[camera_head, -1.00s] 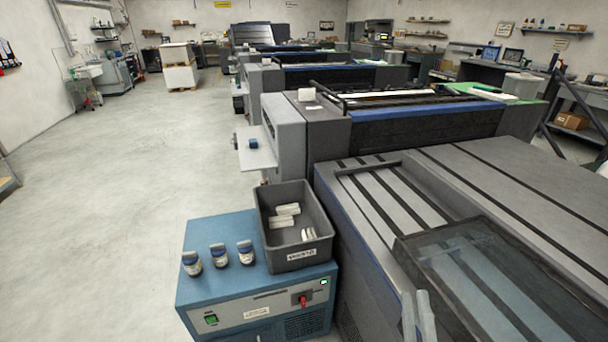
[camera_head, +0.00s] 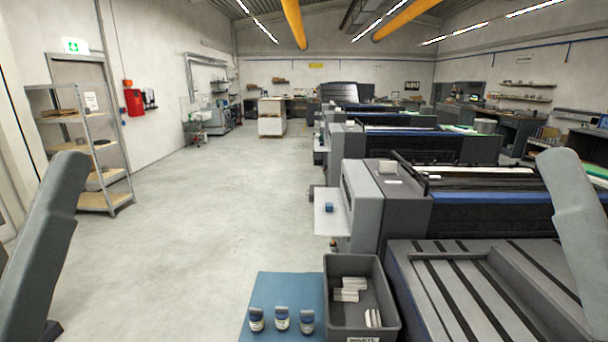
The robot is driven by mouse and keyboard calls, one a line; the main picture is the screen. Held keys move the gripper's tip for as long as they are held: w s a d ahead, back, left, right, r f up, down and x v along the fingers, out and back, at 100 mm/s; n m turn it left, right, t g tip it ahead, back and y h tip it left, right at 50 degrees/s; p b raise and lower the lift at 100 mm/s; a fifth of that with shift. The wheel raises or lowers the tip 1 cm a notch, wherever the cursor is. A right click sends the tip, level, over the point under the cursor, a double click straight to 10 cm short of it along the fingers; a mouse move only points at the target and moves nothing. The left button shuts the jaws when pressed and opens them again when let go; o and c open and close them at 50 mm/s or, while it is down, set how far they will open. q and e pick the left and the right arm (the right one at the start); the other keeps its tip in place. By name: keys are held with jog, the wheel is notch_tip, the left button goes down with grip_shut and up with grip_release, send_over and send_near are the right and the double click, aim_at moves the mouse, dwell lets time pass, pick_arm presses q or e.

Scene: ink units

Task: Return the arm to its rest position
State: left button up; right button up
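A grey link of my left arm (camera_head: 45,235) rises at the left edge, and a grey link of my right arm (camera_head: 578,225) rises at the right edge. Both are raised in front of the camera and clear of the machines in the picture. No fingertips show on either side, so both grippers are out of view. I cannot see whether they hold anything.
A grey bin (camera_head: 338,318) with several white pieces stands beside the blue cabinet (camera_head: 287,288), which bears three small jars (camera_head: 281,319). Grey presses (camera_head: 400,205) line the right. A shelf rack (camera_head: 112,186) stands left. The middle floor is open.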

notch_tip(320, 180, up, 36)
jog(key=p, duration=3.3)
jog(key=shift+r+y, duration=0.15)
jog(key=shift+y, duration=0.15)
